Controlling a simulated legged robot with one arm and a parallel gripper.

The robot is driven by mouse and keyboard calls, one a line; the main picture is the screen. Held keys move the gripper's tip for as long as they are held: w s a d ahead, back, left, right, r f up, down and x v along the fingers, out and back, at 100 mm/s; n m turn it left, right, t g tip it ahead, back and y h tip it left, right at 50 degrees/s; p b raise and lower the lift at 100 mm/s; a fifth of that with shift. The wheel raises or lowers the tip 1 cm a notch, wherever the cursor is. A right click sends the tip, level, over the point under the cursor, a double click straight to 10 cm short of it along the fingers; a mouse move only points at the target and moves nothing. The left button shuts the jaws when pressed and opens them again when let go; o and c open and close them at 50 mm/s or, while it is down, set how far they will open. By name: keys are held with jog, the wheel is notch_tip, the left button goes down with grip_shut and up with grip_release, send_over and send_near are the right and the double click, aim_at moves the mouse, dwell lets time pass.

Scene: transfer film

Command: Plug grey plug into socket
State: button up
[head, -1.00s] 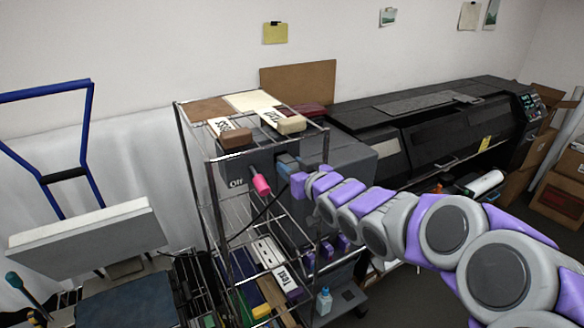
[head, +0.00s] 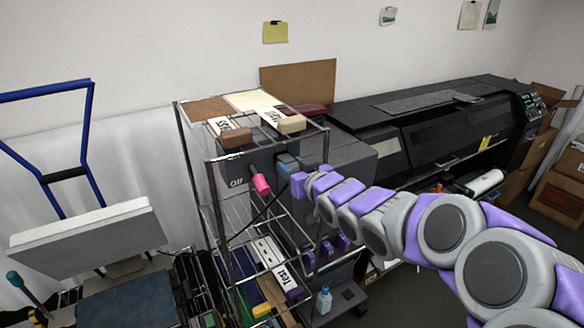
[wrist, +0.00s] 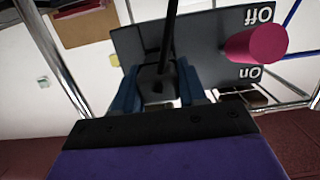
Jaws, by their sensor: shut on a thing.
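My gripper (head: 286,165) reaches in from the right to the grey switch box (head: 238,168) on the wire rack. In the wrist view my gripper's blue fingers (wrist: 160,92) are shut on the dark grey plug (wrist: 158,84), and its black cable (wrist: 171,30) runs up out of the picture. The switch box (wrist: 192,35) appears upside down just beyond the plug, with "Off" and "On" labels and a pink lever (wrist: 256,45). In the head view the lever (head: 261,184) points toward the front. The socket opening is not visible, and I cannot tell whether the plug touches the box.
The metal wire rack (head: 213,190) has posts and bars close around my gripper. Brown and beige blocks (head: 291,124) lie on its top. A large black printer (head: 440,130) stands behind my arm at right. A blue-handled cart (head: 88,170) stands at left.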

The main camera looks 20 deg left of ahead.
aim_at(287, 162)
jog(key=shift+r+x, duration=0.1)
jog(key=shift+x, duration=0.65)
jog(key=shift+r+x, duration=0.15)
jog(key=shift+x, duration=0.55)
jog(key=o, duration=1.2)
jog(key=shift+w, duration=0.1)
jog(key=shift+c, duration=0.2)
jog(key=b+v, duration=0.3)
jog(key=v, duration=1.4)
jog(key=shift+f, duration=0.1)
